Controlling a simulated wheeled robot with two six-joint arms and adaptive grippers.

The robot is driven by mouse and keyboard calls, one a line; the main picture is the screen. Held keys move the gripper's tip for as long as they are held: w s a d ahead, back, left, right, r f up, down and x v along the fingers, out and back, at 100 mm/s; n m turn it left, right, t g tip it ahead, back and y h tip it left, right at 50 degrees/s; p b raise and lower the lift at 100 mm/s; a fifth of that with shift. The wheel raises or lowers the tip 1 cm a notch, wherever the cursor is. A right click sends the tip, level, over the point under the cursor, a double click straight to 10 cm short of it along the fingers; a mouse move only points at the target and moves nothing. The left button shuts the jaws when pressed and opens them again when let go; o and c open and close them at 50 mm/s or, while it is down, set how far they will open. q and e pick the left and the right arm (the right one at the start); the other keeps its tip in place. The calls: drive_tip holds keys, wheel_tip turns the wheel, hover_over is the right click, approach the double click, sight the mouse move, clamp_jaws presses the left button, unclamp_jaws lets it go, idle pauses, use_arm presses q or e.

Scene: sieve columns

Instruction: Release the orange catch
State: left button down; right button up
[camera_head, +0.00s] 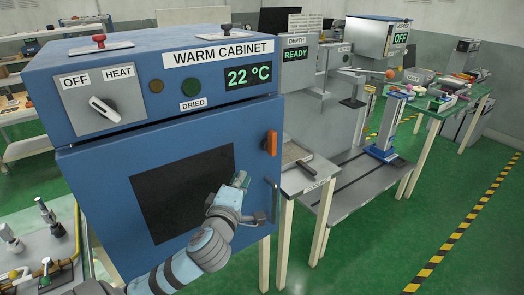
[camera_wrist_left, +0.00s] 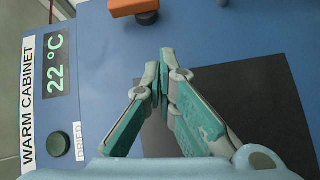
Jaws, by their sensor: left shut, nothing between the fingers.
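The orange catch (camera_head: 271,143) sits upright at the right edge of the blue warm cabinet's front (camera_head: 98,180), beside the top of the door. In the left wrist view the catch (camera_wrist_left: 133,5) is at the top edge, partly cut off, with a dark knob below it. My left gripper (camera_head: 241,180) is in front of the dark door window, lower left of the catch and apart from it. In the left wrist view its fingers (camera_wrist_left: 164,68) are shut together with nothing between them. The door is closed. My right gripper is not in view.
A vertical door handle (camera_head: 274,200) is below the catch, close to my left wrist. A side table (camera_head: 300,178) stands just right of the cabinet. The green floor at right is clear.

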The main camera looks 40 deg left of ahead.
sight(272, 143)
use_arm(q)
drive_tip(key=shift+n+t, duration=0.5)
drive_tip(key=shift+n, duration=0.3)
drive_tip(key=r, duration=0.2)
drive_tip(key=s+r, duration=0.1)
drive_tip(key=r, duration=0.1)
drive_tip(key=shift+d, duration=0.4)
drive_tip(key=x, duration=0.4)
drive_tip(key=w+d+x, duration=0.1)
drive_tip(key=x, duration=0.3)
drive_tip(key=d+p+x, duration=0.1)
drive_tip(key=x, duration=0.3)
drive_tip(key=shift+w, duration=0.5)
